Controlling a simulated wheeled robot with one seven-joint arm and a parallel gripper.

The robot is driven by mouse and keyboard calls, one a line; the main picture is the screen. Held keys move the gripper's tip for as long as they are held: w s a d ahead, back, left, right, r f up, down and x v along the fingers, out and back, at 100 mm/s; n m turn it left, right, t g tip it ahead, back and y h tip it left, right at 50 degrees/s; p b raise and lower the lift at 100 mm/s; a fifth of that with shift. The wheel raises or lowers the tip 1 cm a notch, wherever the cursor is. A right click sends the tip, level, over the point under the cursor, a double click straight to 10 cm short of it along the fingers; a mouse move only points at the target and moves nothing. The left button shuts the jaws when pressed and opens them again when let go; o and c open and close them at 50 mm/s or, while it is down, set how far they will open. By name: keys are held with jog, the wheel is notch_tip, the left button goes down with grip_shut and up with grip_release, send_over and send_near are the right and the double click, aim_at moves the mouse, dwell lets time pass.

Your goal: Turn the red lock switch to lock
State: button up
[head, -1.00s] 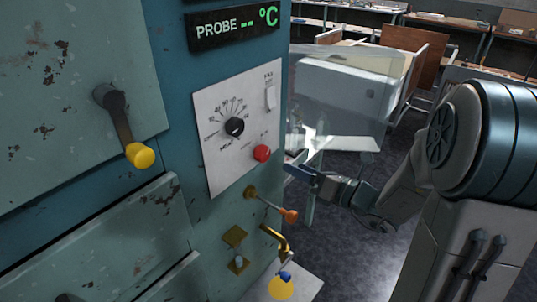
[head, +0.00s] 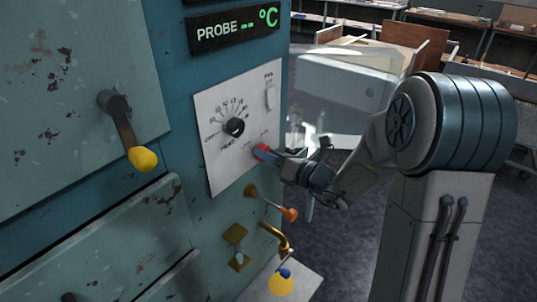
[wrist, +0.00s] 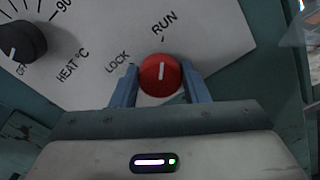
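The red lock switch (wrist: 160,77) is a round red knob with a white line on a light panel. In the wrist view its line points up, towards the RUN mark (wrist: 164,23) and away from the LOCK mark (wrist: 118,63). My gripper (wrist: 160,85) has its two blue fingers apart, one on each side of the knob. They are very close to its sides; I cannot tell whether they touch. In the head view my gripper (head: 272,156) reaches the panel from the right and partly covers the red switch (head: 262,151).
A black heat dial (head: 235,127) is up and left of the switch, and a white rocker switch (head: 269,97) is above. An orange-tipped lever (head: 289,214) and a brass tap (head: 277,239) stick out below. A yellow-ended handle (head: 142,158) is at left.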

jog(key=c, duration=0.4)
jog(key=shift+o, duration=0.2)
jog(key=shift+b, duration=0.35)
jog(key=n+b, duration=0.9)
jog(key=b, duration=0.4)
jog(key=n+b, duration=0.9)
jog(key=b, duration=0.5)
jog(key=shift+s+a+f+b, duration=0.1)
jog(key=shift+s+b, duration=0.05)
jog(key=shift+b, duration=0.15)
jog(key=o, duration=1)
